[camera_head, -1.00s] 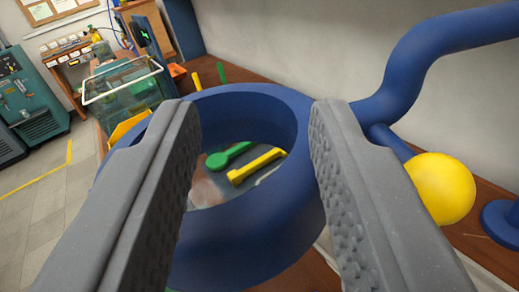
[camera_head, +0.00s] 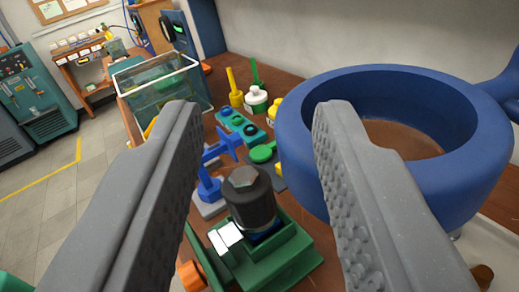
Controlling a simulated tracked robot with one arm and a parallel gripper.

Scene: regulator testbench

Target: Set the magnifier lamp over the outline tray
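The magnifier lamp's blue ring head (camera_head: 465,165) is at the right of the view, with part of its blue arm (camera_head: 505,85) at the right edge. Brown bench shows through the ring. My gripper (camera_head: 260,112) is open, with nothing between its fingers. Its right finger overlaps the ring's left side in the picture; I cannot tell if they touch. A green tool (camera_head: 262,152) lies left of the ring, by a dark edge (camera_head: 279,184) that may be the outline tray. The ring and my right finger hide most of that spot.
A green vise (camera_head: 275,265) holding a dark cylinder (camera_head: 249,198) stands between my fingers, with a blue fixture (camera_head: 210,188) behind it. Behind are a teal block (camera_head: 240,125), several small bottles (camera_head: 256,101) and a glass tank (camera_head: 165,90). Floor is open at left.

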